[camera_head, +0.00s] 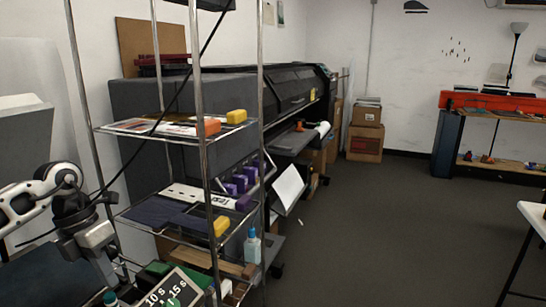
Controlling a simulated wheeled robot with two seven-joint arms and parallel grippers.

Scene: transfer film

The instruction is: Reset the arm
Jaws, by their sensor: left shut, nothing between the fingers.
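My left arm (40,192), white and black, comes in at the left edge of the head view, in front of and to the left of a metal wire rack. My left gripper (98,250), grey and black, hangs at the arm's end, pointing down beside the rack's left side. It is shut with nothing held. Its fingertips are small and hard to make out against the rack. My right gripper is not in view.
The metal rack (201,150) stands close, with films, yellow blocks (236,116) and a bottle (252,246) on its shelves. A large dark printer (290,88) is behind it. Cardboard boxes (364,143) stand at the back. The grey floor (400,230) at centre right is clear.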

